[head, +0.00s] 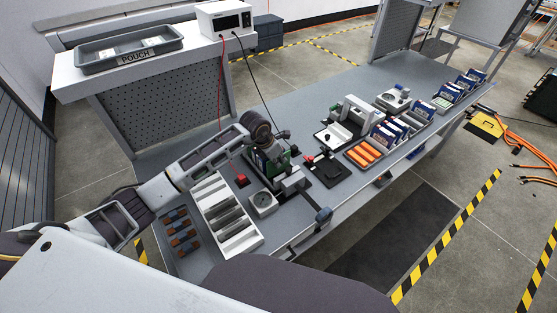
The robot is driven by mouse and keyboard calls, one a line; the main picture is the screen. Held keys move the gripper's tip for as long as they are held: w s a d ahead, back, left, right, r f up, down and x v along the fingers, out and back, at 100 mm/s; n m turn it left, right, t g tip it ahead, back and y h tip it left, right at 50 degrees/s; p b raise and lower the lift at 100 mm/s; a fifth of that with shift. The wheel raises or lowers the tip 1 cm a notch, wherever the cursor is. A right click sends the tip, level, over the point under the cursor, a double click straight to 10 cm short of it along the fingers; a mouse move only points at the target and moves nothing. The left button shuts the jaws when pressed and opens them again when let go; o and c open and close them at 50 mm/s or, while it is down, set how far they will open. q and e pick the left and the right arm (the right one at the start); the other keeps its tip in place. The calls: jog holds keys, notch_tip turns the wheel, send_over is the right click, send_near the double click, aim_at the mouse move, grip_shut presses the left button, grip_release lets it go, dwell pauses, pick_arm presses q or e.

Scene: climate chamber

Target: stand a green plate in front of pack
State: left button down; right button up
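My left gripper (281,137) is over the near-middle part of the grey bench, reached by my arm from the left. A green plate (271,164) stands on edge right below and beside it, among grey fixture parts. The gripper and wrist cover part of this plate, and I cannot tell whether the fingers are closed on it. Several blue-and-white packs (386,133) stand in a row further right on the bench; which one is the task's pack is not clear. My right gripper is not in view.
A slotted light-grey rack (228,217) lies left of the fixture, beside a round-welled grey block (263,203). An orange-filled tray (362,153) sits to the right. More blue packs (466,82) stand at the far end. A pouch tray (128,49) rests on a raised shelf.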

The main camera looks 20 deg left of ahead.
pick_arm(q)
jog(key=shift+f, duration=0.15)
jog(key=shift+b, duration=0.3)
dwell(0.6)
jog(key=c, duration=1.6)
grip_release()
jog(key=shift+o, duration=0.6)
jog(key=shift+o, duration=0.8)
jog(key=shift+r+p, duration=2)
jog(key=shift+r, duration=1.75)
